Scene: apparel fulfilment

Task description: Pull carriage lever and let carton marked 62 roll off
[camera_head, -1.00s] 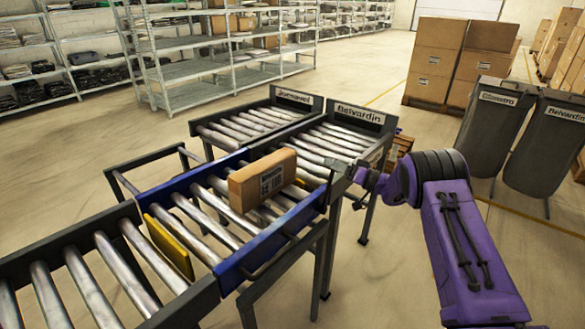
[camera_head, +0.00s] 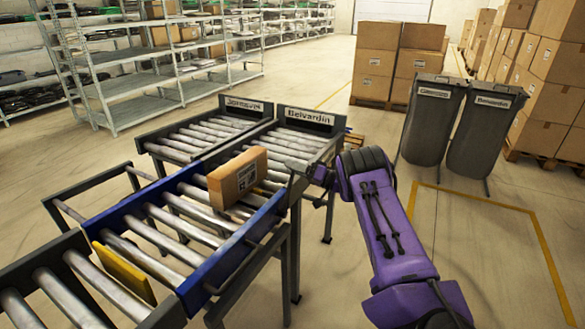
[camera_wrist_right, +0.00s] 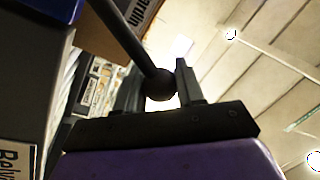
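A brown carton (camera_head: 238,178) with a white label lies on the rollers of the blue-sided carriage (camera_head: 235,243), near its far end. The number on the label is too small to read. The carriage lines up with the lane signed Belvardin (camera_head: 310,118). My right gripper (camera_head: 308,172) is at the carriage's right side, beside the carton and apart from it. In the right wrist view, a dark lever (camera_wrist_right: 128,35) ends in a round knob (camera_wrist_right: 160,85) between the fingers of my right gripper (camera_wrist_right: 160,92), which look closed on it. My left gripper is out of view.
A second roller lane with its own sign (camera_head: 244,105) runs left of the Belvardin lane. A yellow plate (camera_head: 125,271) stands across the near rollers. Two dark grey bins (camera_head: 432,120) stand to the right, before stacked cartons (camera_head: 375,65). Shelves (camera_head: 140,85) are behind left.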

